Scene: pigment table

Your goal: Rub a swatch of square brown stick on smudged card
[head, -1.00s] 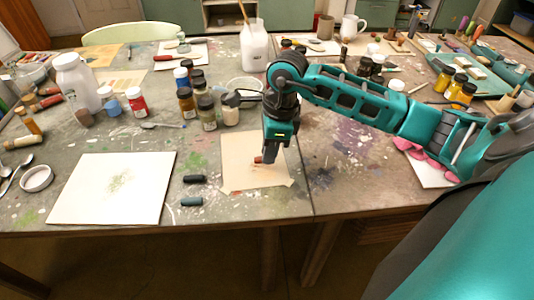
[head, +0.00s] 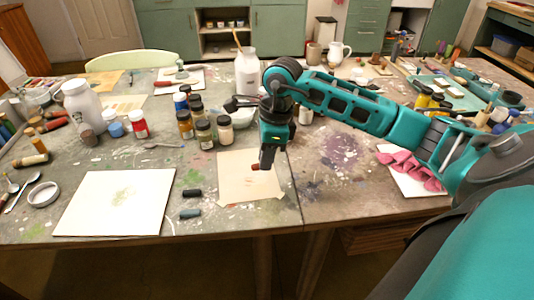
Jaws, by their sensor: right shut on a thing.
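My right gripper (head: 266,163) is shut on a small reddish-brown stick (head: 255,167), mostly hidden by the fingers. It is over the upper right part of a cream card (head: 245,188); I cannot tell whether the stick touches the card. A larger white card (head: 90,210) lies at the front left with a faint greenish smudge (head: 122,195) in its middle. Two dark sticks, one black (head: 192,193) and one blue-grey (head: 190,213), lie between the cards. My left gripper is not in view.
Several pigment jars (head: 204,134) stand behind the cream card, with a white bottle (head: 246,72) farther back.

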